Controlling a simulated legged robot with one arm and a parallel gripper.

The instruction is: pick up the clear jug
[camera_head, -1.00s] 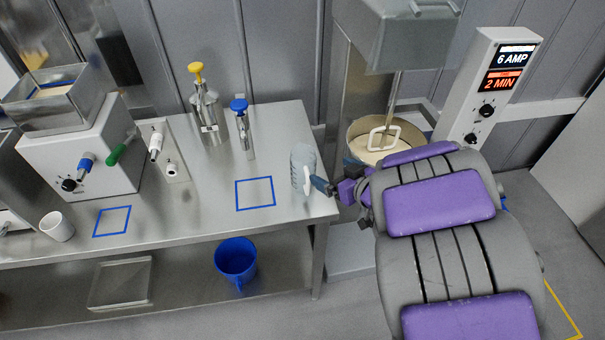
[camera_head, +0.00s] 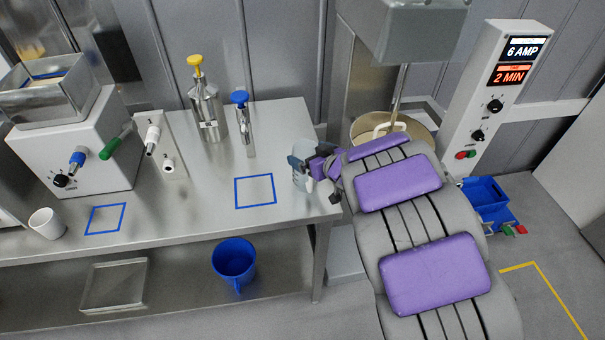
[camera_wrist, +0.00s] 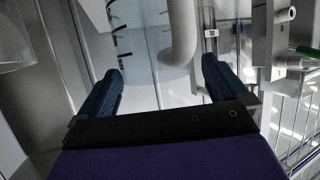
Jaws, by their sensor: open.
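The clear jug (camera_head: 304,148) stands at the right end of the steel table, partly hidden by my gripper. My gripper (camera_head: 302,172) is open in front of it, with the arm reaching in from the right. In the wrist view the jug (camera_wrist: 142,50) fills the middle, with dark measuring marks on its wall. Its pale handle (camera_wrist: 182,38) hangs between the two dark blue fingers of my gripper (camera_wrist: 162,75). I cannot tell whether either finger touches the handle.
A blue square outline (camera_head: 254,205) lies on the steel table (camera_head: 190,215), left of the jug. A yellow-topped dispenser (camera_head: 206,105) and a blue-topped one (camera_head: 243,120) stand behind. A mixer bowl (camera_head: 425,130) is at the right. A blue jug (camera_head: 234,262) stands on the lower shelf.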

